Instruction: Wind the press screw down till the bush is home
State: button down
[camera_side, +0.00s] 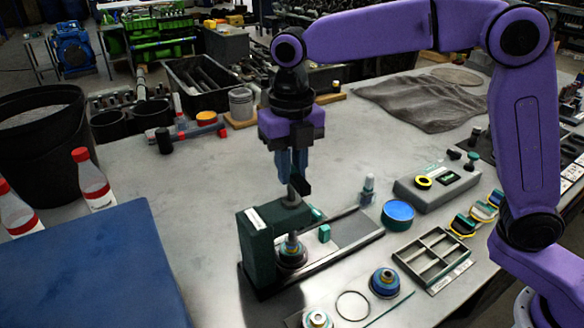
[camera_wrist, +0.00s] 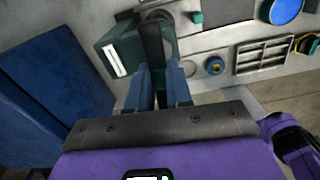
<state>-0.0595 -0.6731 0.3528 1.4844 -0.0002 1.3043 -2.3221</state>
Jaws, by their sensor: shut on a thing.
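The green bench press (camera_side: 262,245) stands on the bench below my arm, and its top shows in the wrist view (camera_wrist: 122,52). My gripper (camera_side: 293,180), with blue fingers, points down above the press and is shut on the dark handle of the press screw (camera_side: 300,186). In the wrist view the dark handle (camera_wrist: 152,45) lies between the fingertips (camera_wrist: 160,75). The screw's lower end (camera_side: 291,238) comes down onto a stack of round parts (camera_side: 291,254) on the press base. The bush is presumably in that stack, but I cannot tell how deep it sits.
A small green block (camera_side: 324,233) stands on the press base. A blue-topped round tin (camera_side: 397,215), a compartment tray (camera_side: 433,254) and a grey device (camera_side: 436,187) lie to the right. Parts and a ring (camera_side: 353,306) lie in front.

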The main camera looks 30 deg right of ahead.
jog(key=m, duration=0.4)
jog(key=shift+f, duration=0.1)
jog(key=shift+m, duration=0.3)
jog(key=m, duration=0.4)
jog(key=shift+f, duration=0.1)
jog(key=shift+m, duration=0.8)
jog(key=m, duration=0.2)
jog(key=shift+f+m, duration=0.1)
jog(key=shift+m, duration=0.3)
jog(key=shift+f+m, duration=0.1)
jog(key=shift+m, duration=1.2)
